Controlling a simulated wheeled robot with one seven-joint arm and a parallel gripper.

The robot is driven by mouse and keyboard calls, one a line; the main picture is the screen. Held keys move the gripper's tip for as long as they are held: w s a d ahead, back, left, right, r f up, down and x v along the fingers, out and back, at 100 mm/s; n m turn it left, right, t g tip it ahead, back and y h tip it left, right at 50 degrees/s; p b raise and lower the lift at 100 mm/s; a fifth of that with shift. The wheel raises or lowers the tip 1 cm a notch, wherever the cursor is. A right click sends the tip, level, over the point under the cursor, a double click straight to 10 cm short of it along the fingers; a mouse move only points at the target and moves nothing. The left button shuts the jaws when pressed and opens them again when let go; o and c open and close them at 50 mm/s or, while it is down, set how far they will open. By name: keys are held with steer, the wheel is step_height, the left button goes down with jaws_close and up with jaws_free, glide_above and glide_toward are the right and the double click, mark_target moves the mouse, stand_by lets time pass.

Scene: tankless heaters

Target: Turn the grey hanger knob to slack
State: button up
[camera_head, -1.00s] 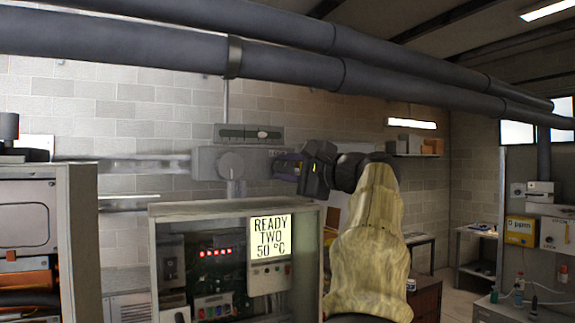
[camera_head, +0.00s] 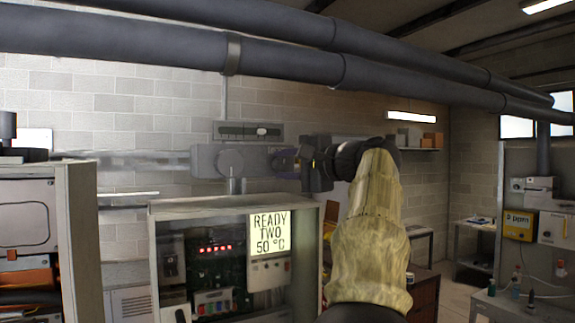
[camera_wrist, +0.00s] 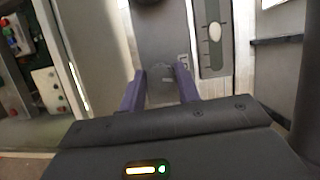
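The grey round hanger knob (camera_head: 231,163) sits on the front of a grey box (camera_head: 205,162) on the block wall, with a short stem below it. My gripper (camera_head: 284,160) is just right of the knob, at the box's right end. In the wrist view its two purple fingers (camera_wrist: 161,72) stand apart, with the grey box face and small markings between them. A dark rounded part, probably the knob, is cut off at the top edge of the wrist view (camera_wrist: 147,2). I cannot tell whether the fingers touch the box.
A slotted plate (camera_head: 248,132) with a white oval marker is above the box. Thick grey pipes (camera_head: 290,62) cross overhead. Another cabinet (camera_head: 75,215) stands at left.

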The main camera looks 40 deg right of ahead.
steer(key=shift+o, duration=1.4)
steer(key=shift+w, duration=0.1)
steer(key=s+d+b, duration=0.2)
steer(key=s+b, duration=0.1)
steer(key=s, duration=1.4)
steer(key=shift+d+r, duration=0.3)
steer(key=shift+r, duration=0.1)
steer(key=shift+s, duration=0.1)
